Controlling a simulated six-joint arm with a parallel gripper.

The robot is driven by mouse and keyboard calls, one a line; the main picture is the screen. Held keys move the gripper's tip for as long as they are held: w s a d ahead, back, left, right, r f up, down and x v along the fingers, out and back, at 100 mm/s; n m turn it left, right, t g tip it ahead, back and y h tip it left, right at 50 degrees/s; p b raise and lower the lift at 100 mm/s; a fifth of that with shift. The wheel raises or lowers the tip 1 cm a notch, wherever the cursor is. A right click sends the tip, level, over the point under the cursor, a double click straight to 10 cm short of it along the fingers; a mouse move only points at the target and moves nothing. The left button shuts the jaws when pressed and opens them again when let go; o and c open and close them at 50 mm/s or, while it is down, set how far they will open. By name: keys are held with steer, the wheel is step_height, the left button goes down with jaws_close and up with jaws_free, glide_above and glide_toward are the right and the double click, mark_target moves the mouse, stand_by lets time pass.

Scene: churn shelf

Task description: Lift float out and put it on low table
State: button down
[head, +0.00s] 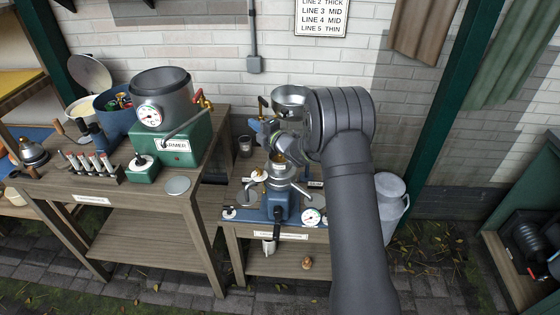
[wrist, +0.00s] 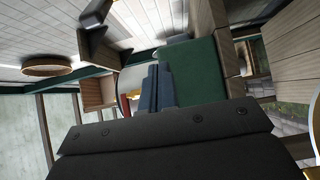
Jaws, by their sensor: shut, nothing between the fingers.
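A metal separator (head: 279,204) with a blue base and a dark handle stands on the low wooden table (head: 232,236). A shiny steel bowl (head: 291,94) sits at its top. A small brass-coloured piece (head: 278,158) shows below the bowl; I cannot tell whether it is the float. My gripper (head: 284,143) is beside the upper part of the separator, under the bowl, partly hidden by my wrist. It is shut and holds nothing. In the wrist view a dark bolted block of my own fills the bottom, and no float can be made out.
A taller bench (head: 120,190) on the left carries a green heater with a steel pot (head: 162,88), a dial, a blue bucket (head: 113,108) and a rack of small tools. A grey milk can (head: 390,195) stands right of the low table. A green post (head: 455,105) is further right.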

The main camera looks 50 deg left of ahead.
stand_by(0.4)
steer(key=c, duration=1.3)
jaws_free()
steer(key=s+a+r+n+g+h, duration=0.25)
steer(key=s+r+n+g, duration=0.25)
steer(key=s+n+g, duration=0.3)
step_height(320, 180, up, 5)
steer(key=n+t+h, duration=0.9)
steer(key=n+h, duration=0.3)
steer(key=h, duration=0.4)
glide_above(280, 159)
steer(key=shift+y, duration=0.25)
steer(key=f, duration=1.7)
steer(key=shift+w+a, duration=0.3)
steer(key=shift+a, duration=0.05)
